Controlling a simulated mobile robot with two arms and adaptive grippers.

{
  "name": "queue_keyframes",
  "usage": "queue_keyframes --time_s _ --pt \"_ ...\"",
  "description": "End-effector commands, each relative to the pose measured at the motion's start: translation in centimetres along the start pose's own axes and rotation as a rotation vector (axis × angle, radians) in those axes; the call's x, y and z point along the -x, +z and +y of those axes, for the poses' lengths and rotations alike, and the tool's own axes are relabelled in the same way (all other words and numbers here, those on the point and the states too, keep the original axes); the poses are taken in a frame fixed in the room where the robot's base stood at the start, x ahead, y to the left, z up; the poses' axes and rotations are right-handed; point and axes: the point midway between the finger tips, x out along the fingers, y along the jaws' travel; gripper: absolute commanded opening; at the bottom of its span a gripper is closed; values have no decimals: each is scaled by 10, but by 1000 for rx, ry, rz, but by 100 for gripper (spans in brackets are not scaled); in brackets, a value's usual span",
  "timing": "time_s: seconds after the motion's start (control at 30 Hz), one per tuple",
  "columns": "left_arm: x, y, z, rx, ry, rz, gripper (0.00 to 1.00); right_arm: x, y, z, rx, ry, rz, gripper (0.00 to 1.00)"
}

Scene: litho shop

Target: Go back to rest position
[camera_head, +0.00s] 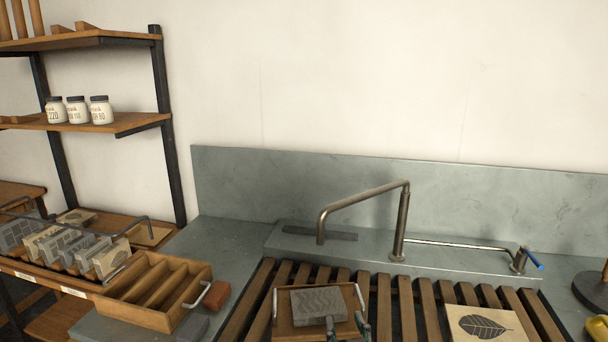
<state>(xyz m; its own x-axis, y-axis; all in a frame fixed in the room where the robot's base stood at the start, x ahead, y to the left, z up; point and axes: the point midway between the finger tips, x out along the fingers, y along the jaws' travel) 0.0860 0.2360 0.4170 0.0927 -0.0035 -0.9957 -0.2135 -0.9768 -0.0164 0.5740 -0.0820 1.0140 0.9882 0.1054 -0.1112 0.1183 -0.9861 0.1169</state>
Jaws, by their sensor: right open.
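My right gripper (346,326) shows only at the bottom edge of the head view, with its two fingertips apart. It is in front of a wooden tray (287,328) with metal side handles, and overlaps the tray's lower right part in the picture. A grey stone block (318,304) with a wavy pattern lies on the tray. I cannot tell whether the fingers touch the tray or the block. The rest of my right arm is out of view. My left gripper is not in view.
The tray sits on a slatted wooden rack (405,305) in a grey sink counter. A leaf-print block (483,325) lies to its right. A metal faucet (401,222) stands behind. At left are an empty divided wooden box (150,318), a reddish block (217,296) and shelves with jars (77,110).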

Motion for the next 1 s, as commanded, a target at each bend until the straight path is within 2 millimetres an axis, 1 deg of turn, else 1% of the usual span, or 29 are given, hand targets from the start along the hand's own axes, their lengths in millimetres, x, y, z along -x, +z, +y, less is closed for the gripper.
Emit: queue_keyframes --time_s 0.03,0.07,0.1,0.17,0.2,0.3,0.37,0.4,0.53,0.7,0.87,0.9,1.0 --pt "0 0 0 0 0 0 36 19 33 15 -20 27 -114 48" --pt "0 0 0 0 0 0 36 31 51 22 -29 40 -182 48" --pt "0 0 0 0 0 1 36 49 75 32 -39 53 -275 48" --pt "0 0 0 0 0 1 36 78 107 43 -48 61 -408 48" --pt "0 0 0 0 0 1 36 97 125 48 -52 62 -488 48" --pt "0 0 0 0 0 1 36 139 157 56 -56 50 -649 48" --pt "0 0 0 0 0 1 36 160 170 59 -56 38 -724 48" --pt "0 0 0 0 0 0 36 174 177 61 -56 30 -771 48" --pt "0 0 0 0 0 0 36 213 195 63 -53 0 -898 48" --pt "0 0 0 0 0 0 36 259 209 65 -45 -45 -1033 48" --pt "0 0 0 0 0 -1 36 299 216 65 -37 -92 -1145 48" --pt "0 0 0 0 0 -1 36 299 224 64 -35 -99 -1158 48" --pt "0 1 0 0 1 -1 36 288 246 61 -35 -99 -1164 48"
